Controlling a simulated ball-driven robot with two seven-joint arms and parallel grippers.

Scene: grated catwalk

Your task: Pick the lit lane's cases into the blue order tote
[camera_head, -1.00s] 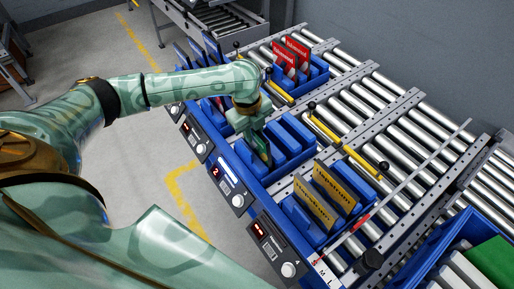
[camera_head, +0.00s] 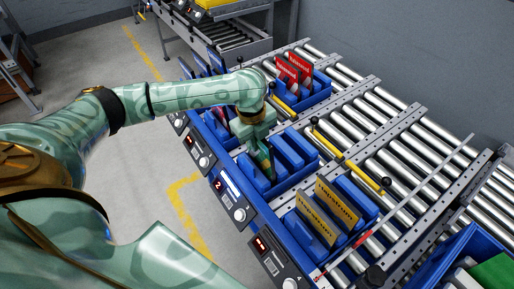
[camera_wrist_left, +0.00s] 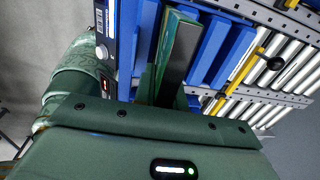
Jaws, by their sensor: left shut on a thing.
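My left gripper (camera_head: 262,155) points down into the blue slotted tray of lane 2 (camera_head: 291,157). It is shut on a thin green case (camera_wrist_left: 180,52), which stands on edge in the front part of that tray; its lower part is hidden. The lane 2 label (camera_head: 227,188) shows a red 2 and a bright white bar. The tray's slots behind the case look empty. The blue order tote (camera_head: 432,262) is at the lower right, with a green case (camera_head: 494,270) and pale items in it. My right gripper is not in view.
Neighbouring trays hold yellow cases (camera_head: 318,226) in front and red cases (camera_head: 294,68) behind. Yellow bars with black knobs (camera_head: 350,165) and a thin grey rod (camera_head: 425,185) cross the steel rollers. Bare rollers (camera_head: 430,130) lie to the right.

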